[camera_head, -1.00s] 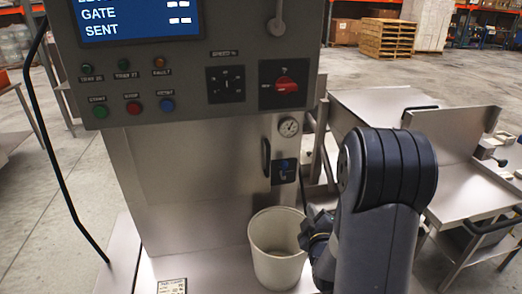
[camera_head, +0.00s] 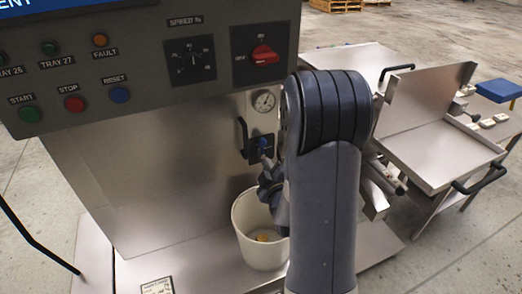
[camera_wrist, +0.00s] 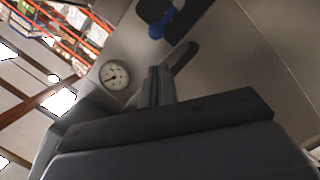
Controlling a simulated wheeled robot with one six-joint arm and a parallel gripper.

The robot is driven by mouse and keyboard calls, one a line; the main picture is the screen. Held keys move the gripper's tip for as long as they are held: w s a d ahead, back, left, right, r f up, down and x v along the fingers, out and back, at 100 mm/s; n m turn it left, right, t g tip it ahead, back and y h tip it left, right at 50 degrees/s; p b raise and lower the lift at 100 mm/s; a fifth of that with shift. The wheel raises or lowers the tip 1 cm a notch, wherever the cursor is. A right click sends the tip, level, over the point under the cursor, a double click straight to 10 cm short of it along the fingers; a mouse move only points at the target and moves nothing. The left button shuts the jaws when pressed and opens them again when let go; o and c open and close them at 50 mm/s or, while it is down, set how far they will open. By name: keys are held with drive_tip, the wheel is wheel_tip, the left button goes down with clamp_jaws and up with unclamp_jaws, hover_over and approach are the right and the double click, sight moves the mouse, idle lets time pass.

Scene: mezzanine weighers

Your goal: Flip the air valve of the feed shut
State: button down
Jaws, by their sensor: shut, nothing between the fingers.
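The air valve is a small blue handle (camera_head: 263,144) on a dark plate, set on the steel cabinet below a round gauge (camera_head: 264,101). In the wrist view the blue handle (camera_wrist: 158,27) shows near the top edge on its dark plate, and the gauge (camera_wrist: 115,75) is at the left. My gripper (camera_head: 268,178) is just below the valve and above a white bucket, partly hidden by my arm. In the wrist view my gripper's fingers (camera_wrist: 157,76) are together and empty, apart from the blue handle. I cannot tell the exact gap.
A black pull handle (camera_head: 243,140) stands out left of the valve. The white bucket (camera_head: 248,250) with something orange inside stands below. The control panel (camera_head: 140,75) overhangs above. A steel side table (camera_head: 440,155) stands at the right.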

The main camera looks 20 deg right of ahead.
sight(260, 141)
drive_tip(key=p+x, duration=0.2)
drive_tip(key=x, duration=0.8)
drive_tip(key=shift+p, duration=0.35)
drive_tip(key=shift+d+m+b, duration=0.4)
drive_tip(key=shift+m+b, duration=0.2)
drive_tip(key=shift+b, duration=0.2)
drive_tip(key=d+f+m+y+b, duration=0.1)
drive_tip(key=d+f+m+y, duration=0.3)
drive_tip(key=d+m, duration=0.4)
drive_tip(key=m, duration=0.4)
drive_tip(key=shift+d+g+b, duration=0.15)
drive_tip(key=shift+g+b, duration=0.15)
drive_tip(key=shift+g, duration=0.1)
drive_tip(key=shift+s+r, duration=0.1)
drive_tip(key=shift+s, duration=0.1)
